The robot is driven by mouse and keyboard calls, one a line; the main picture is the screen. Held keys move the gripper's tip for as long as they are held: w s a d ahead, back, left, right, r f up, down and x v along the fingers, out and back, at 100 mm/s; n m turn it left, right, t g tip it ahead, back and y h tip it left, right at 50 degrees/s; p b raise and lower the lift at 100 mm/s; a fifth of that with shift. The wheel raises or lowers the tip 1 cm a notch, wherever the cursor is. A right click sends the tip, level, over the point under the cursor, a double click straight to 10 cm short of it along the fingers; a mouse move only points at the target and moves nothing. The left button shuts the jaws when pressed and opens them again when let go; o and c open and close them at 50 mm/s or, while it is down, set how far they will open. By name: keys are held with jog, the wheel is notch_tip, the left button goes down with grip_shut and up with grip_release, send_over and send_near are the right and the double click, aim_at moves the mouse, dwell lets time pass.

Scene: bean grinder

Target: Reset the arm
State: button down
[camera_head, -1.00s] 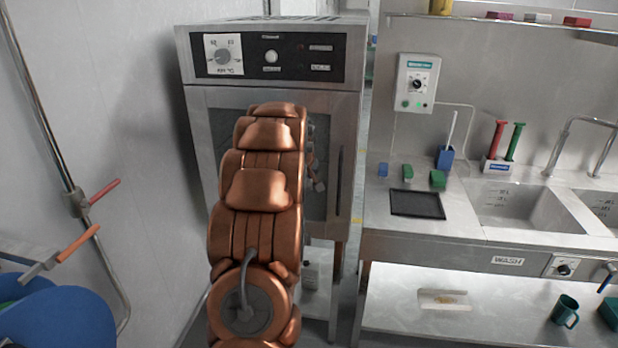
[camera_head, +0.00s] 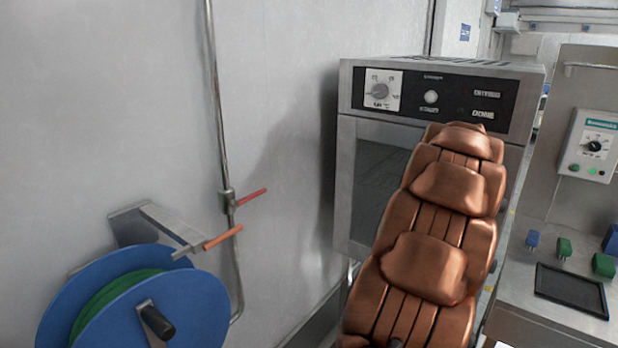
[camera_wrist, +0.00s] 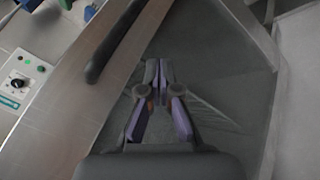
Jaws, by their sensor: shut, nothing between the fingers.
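My gripper (camera_wrist: 160,82) shows in the wrist view with its purple-grey fingers shut and nothing between them. It points toward the dark glass door of the steel oven, close to the oven's black door handle (camera_wrist: 108,42); I cannot tell the exact gap. In the head view my copper-coloured arm rises in front of the oven (camera_head: 345,190) and hides much of its door. My gripper is hidden behind the arm there.
A blue hose reel (camera_head: 190,310) with green hose is on the left wall. A pipe (camera_head: 215,100) with a red-handled valve (camera_head: 250,198) runs beside it. The steel counter (camera_head: 545,300) with a black tray (camera_head: 572,290) is at right. The wall between pipe and oven is bare.

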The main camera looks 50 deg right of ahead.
jog(key=w+a+f+n+t+y, duration=0.2)
jog(key=w+a+n+y, duration=0.15)
jog(key=w+a, duration=1.8)
jog(key=w+a+f+n+y, duration=0.1)
jog(key=w+a+n, duration=0.15)
jog(key=a, duration=1.05)
jog(key=s+a+f+n+g+y, duration=0.1)
jog(key=s+a+f, duration=0.15)
jog(key=a, duration=0.95)
jog(key=s+a+f+n+g+y, duration=0.15)
jog(key=s+a, duration=0.25)
jog(key=a, duration=0.8)
jog(key=s+a+f+n, duration=0.1)
jog(key=s+a, duration=0.5)
jog(key=s, duration=0.2)
jog(key=shift+a+f+n, duration=0.3)
jog(key=shift+f+n, duration=0.05)
jog(key=shift+f, duration=0.05)
jog(key=shift+s+g, duration=0.1)
jog(key=shift+g, duration=0.15)
